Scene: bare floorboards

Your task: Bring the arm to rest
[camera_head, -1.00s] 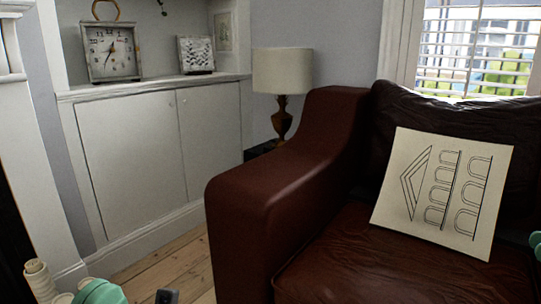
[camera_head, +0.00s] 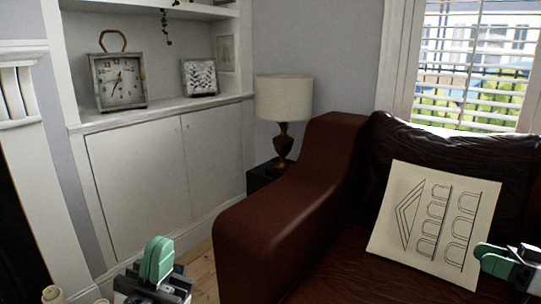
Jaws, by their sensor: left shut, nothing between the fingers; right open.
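My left gripper (camera_head: 158,272) shows at the lower left of the head view, above the floorboards and in front of the white cupboard. Its green fingers are together with nothing between them. My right gripper (camera_head: 490,259) comes in at the right edge, in front of the brown leather sofa and beside the lower right corner of the cushion. Its fingers are apart and I see nothing held. Part of the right gripper is cut off by the picture's edge.
A brown leather sofa (camera_head: 283,225) fills the right, with a white patterned cushion (camera_head: 430,220). A white cupboard (camera_head: 140,180) holds a clock (camera_head: 120,82). A lamp (camera_head: 283,100) stands behind the sofa arm. A strip of floorboards (camera_head: 203,272) is bare.

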